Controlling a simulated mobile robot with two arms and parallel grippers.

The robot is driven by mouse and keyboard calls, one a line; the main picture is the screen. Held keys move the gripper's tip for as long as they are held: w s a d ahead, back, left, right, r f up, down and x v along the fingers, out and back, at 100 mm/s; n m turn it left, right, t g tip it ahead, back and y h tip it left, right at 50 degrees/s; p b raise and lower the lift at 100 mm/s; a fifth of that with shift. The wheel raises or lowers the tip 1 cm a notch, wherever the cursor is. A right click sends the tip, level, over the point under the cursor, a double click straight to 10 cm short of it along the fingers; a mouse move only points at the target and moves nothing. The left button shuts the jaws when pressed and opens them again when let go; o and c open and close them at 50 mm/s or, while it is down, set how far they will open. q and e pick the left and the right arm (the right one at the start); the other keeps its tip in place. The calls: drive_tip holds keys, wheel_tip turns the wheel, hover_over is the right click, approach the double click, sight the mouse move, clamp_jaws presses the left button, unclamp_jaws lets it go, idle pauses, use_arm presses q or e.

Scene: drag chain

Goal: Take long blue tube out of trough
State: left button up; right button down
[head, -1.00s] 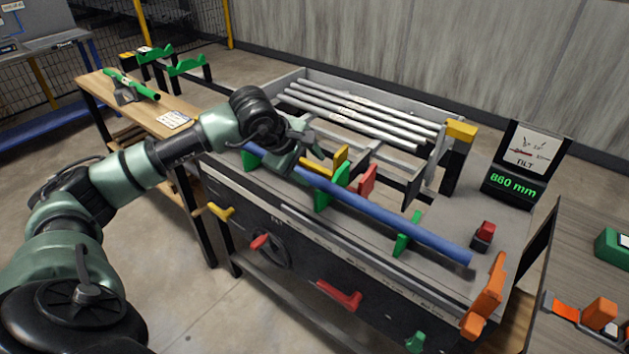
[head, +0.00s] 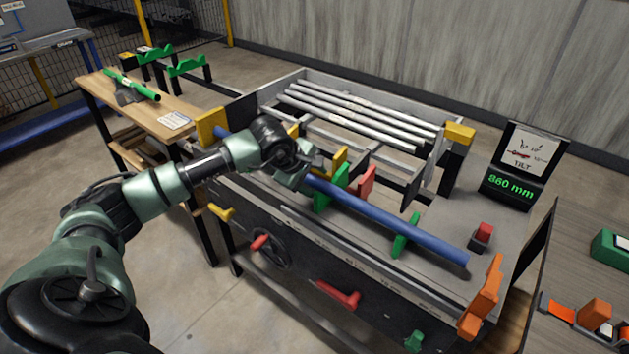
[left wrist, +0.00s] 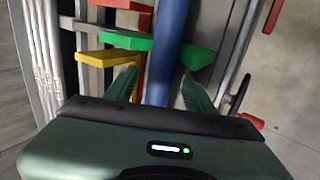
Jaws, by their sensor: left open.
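The long blue tube (head: 392,220) lies along the front of the machine bench, across green supports (head: 407,236). Its far left end shows past my arm, near a yellow block (head: 211,126). My left gripper (head: 305,178) is at the tube's left half, just left of a green support (head: 330,188). In the left wrist view, my left gripper (left wrist: 160,88) is open, with one finger on each side of the blue tube (left wrist: 168,55). Contact between the fingers and the tube cannot be told. My right gripper is not in view.
Several grey tubes (head: 350,112) lie on the rack behind. A yellow stop (head: 333,160) and a red block (head: 366,180) stand close to the gripper. A display (head: 513,186) reads 860 mm. An orange piece (head: 483,298) stands near the tube's right end.

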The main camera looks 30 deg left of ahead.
use_arm(q)
clamp_jaws()
idle(1.3)
drive_tip(key=shift+r, duration=0.2)
